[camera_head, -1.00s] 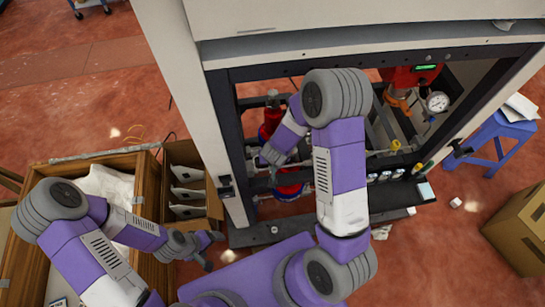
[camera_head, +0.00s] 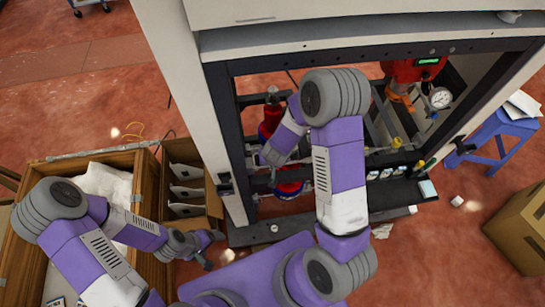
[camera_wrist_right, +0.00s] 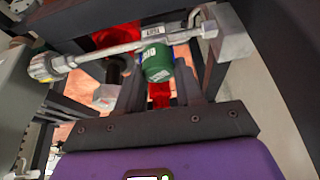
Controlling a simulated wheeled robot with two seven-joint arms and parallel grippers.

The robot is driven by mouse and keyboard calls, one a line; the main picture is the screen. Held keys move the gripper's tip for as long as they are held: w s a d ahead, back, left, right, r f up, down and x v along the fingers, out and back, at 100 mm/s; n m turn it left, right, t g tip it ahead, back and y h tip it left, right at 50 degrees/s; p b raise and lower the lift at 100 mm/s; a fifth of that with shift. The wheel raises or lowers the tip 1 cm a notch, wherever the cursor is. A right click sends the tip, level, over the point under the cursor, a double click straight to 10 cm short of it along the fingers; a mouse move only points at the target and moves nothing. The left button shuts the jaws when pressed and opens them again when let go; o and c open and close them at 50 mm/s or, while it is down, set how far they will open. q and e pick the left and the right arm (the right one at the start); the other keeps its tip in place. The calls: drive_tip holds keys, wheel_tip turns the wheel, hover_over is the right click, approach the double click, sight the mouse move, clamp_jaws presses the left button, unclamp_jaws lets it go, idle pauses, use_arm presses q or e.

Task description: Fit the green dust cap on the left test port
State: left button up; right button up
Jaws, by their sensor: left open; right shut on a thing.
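The green dust cap (camera_wrist_right: 157,64) shows in the right wrist view, with white lettering on its side. My right gripper (camera_wrist_right: 160,88) is shut on it. The cap is right below a labelled port fitting (camera_wrist_right: 153,30) on a grey metal pipe. They look close or touching; I cannot tell whether the cap is seated. In the head view my right gripper (camera_head: 265,160) reaches inside the cabinet frame, and the cap cannot be made out there. My left gripper (camera_head: 208,250) is open and empty, in front of the cardboard box with dividers.
The dark cabinet frame (camera_head: 233,150) surrounds my right wrist. Red-and-blue parts (camera_head: 272,116) stand behind it, and a pressure gauge (camera_head: 440,98) is at the right. A wooden crate (camera_head: 146,190) and a divided box (camera_head: 185,150) stand at the left. A blue stool (camera_head: 497,127) is at the right.

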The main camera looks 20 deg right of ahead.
idle(0.3)
drive_tip(key=o, duration=1.4)
drive_tip(key=shift+r, duration=0.15)
drive_tip(key=shift+r+p, duration=2.9)
drive_tip(key=shift+p, duration=0.25)
drive_tip(key=shift+f, duration=0.1)
